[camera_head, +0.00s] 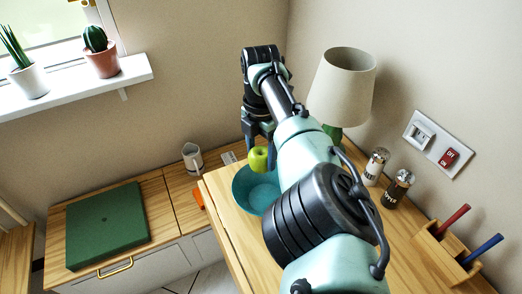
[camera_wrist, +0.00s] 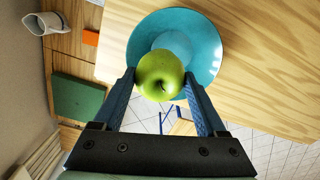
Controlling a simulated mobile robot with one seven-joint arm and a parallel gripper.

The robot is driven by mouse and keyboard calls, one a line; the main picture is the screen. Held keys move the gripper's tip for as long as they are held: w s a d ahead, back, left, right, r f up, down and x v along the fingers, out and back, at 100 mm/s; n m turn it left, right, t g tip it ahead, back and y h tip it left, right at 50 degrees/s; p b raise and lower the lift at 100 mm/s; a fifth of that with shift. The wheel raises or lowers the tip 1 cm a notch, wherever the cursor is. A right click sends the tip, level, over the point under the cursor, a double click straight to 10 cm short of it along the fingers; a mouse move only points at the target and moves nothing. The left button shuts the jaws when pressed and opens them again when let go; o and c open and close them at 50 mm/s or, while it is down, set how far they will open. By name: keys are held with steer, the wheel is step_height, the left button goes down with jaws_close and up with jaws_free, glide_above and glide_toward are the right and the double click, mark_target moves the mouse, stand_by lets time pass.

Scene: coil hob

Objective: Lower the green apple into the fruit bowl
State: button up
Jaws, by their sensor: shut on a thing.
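A green apple (camera_head: 258,159) is held between the fingers of my gripper (camera_head: 259,150), which is shut on it. In the wrist view the apple (camera_wrist: 160,76) sits between the two blue fingertips of my gripper (camera_wrist: 160,84). The fruit bowl (camera_head: 247,196) is a round teal bowl on the wooden counter. In the head view the apple appears over the bowl's far rim. In the wrist view it overlaps the near edge of the bowl (camera_wrist: 207,50). My arm hides the bowl's right side in the head view. The apple's exact height above the bowl cannot be told.
A lamp (camera_head: 342,88) stands behind my arm. Two shakers (camera_head: 376,166) and a wooden pen holder (camera_head: 441,250) are at the right. A mug (camera_head: 192,158), an orange item (camera_head: 198,199) and a green board (camera_head: 107,226) lie left of the bowl, on a separate counter.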

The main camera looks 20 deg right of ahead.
mark_target(261, 167)
steer(key=shift+f, duration=0.15)
stand_by(0.5)
steer(key=shift+f+b, duration=2.3)
steer(key=shift+f, duration=0.25)
steer(key=shift+f+b, duration=1.35)
steer(key=shift+f, duration=0.15)
steer(key=o, duration=1.4)
steer(key=shift+c, duration=0.2)
steer(key=shift+r, duration=0.1)
